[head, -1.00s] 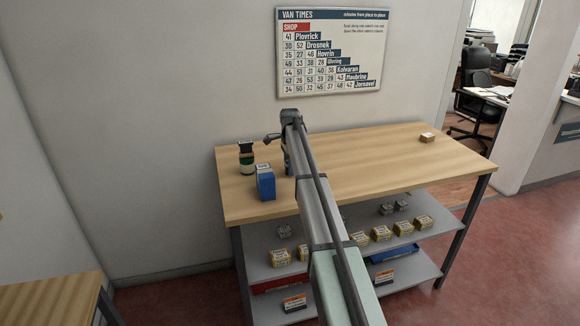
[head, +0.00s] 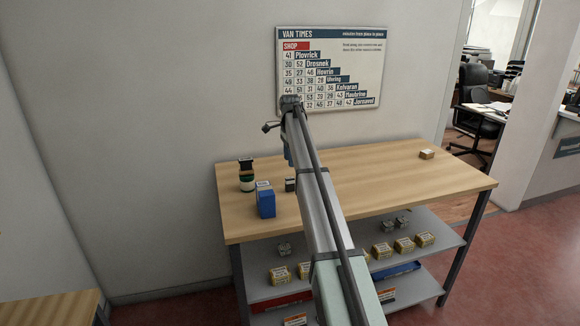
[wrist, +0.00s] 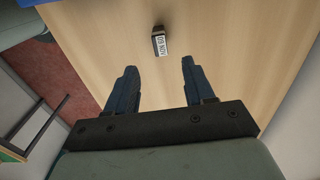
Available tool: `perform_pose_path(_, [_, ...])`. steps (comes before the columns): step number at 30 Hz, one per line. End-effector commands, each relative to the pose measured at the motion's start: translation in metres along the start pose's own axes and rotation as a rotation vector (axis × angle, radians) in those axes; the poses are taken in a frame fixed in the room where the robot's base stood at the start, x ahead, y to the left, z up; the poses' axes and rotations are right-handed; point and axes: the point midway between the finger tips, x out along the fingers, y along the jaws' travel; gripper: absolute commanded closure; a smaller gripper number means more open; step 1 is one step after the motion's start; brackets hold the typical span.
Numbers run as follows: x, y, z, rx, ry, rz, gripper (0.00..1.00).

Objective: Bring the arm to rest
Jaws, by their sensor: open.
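My gripper (wrist: 159,66) is open and empty in the wrist view, with its two dark blue fingers spread above the wooden table top. In the head view my gripper (head: 287,150) hangs mostly hidden behind my own arm, above the table. A small dark block with a white printed label (wrist: 159,42) lies on the table beyond the fingertips, apart from them. The same block (head: 290,184) shows beside my arm in the head view.
The wooden table (head: 390,185) has a blue box (head: 265,200), a dark stack (head: 246,176) and a small brown box (head: 426,154) on it. Its right half is largely clear. Small boxes sit on the shelves below. A times board (head: 330,68) hangs on the wall behind.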

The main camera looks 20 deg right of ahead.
Motion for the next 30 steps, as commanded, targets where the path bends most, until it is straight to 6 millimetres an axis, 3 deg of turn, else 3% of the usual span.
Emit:
perform_pose_path(14, [-0.007, 0.000, -0.001, 0.000, 0.000, 0.000, 0.47])
perform_pose_path(17, [-0.004, 0.002, -0.009, 0.001, -0.003, -0.013, 0.47])
perform_pose_path(20, [0.006, 0.006, -0.035, -0.002, -0.012, -0.052, 0.47])
perform_pose_path(23, [0.021, 0.013, -0.076, -0.006, -0.022, -0.120, 0.47])
perform_pose_path(30, [0.053, 0.041, -0.194, -0.010, -0.009, -0.331, 0.47])
